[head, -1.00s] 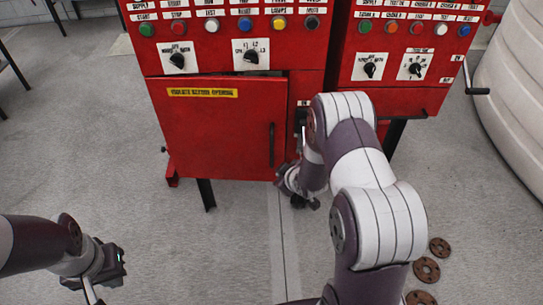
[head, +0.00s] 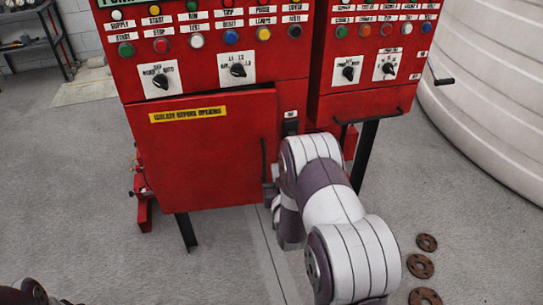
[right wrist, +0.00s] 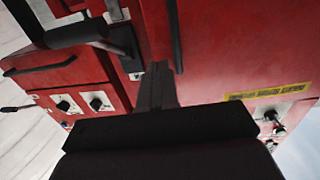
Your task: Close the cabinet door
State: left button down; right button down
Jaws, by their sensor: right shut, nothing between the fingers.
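The red cabinet door (head: 200,150), with a yellow warning label and a black vertical handle (head: 264,160) near its right edge, stands slightly ajar in the head view. Its right side sits a little proud of the frame. My right gripper (head: 270,192) is at the door's lower right edge, mostly hidden by my arm. The right wrist view shows its shut, empty fingers (right wrist: 157,88) close to the red door (right wrist: 235,60); contact cannot be told. My left gripper (head: 42,292) is only partly in view at the bottom left, and its jaws cannot be made out.
A second red control cabinet (head: 365,75) with knobs and buttons stands to the right, beside a large white tank (head: 480,95). Several brown flanges (head: 420,266) lie on the floor at the lower right.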

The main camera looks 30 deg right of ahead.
aim_at(271, 149)
jog(key=x, duration=0.7)
jog(key=shift+w+d+f, duration=0.1)
jog(key=shift+w+d, duration=0.05)
